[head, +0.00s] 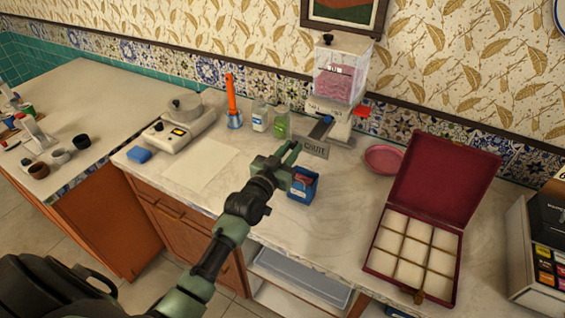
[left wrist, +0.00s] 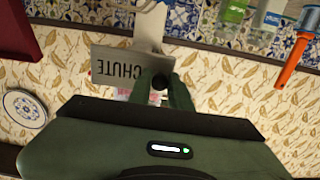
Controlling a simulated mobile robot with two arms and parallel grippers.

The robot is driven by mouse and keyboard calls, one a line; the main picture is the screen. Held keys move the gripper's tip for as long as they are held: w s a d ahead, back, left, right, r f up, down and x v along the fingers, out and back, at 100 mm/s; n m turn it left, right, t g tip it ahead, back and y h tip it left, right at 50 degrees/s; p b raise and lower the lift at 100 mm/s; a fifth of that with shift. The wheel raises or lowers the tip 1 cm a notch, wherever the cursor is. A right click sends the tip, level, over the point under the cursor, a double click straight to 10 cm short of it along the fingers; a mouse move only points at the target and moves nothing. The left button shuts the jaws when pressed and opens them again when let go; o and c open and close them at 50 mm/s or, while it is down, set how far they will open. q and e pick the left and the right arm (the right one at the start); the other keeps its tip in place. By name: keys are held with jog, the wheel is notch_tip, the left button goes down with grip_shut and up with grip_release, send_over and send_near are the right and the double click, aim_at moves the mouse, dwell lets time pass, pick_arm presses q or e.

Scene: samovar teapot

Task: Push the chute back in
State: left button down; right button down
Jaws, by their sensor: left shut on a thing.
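The dispenser (head: 341,75) stands at the back of the counter against the tiles, with pink contents in its clear hopper. Its grey chute plate (head: 315,149), marked CHUTE, sticks out at the front low down. In the left wrist view the chute plate (left wrist: 112,68) appears upside down. My left gripper (head: 290,152) is at the left end of the plate. My right gripper is not in view.
A small blue box (head: 303,186) with pink contents stands just in front of the gripper. Bottles (head: 281,123) and a scale (head: 180,125) are to the left. A pink dish (head: 384,158) and an open maroon box (head: 445,180) are to the right.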

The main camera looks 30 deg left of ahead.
aim_at(320, 132)
pick_arm(q)
jog(key=w+b, duration=0.3)
jog(key=w, duration=0.6)
jog(key=shift+d+r, duration=0.15)
jog(key=c, duration=1.3)
grip_release()
jog(key=shift+w, duration=0.2)
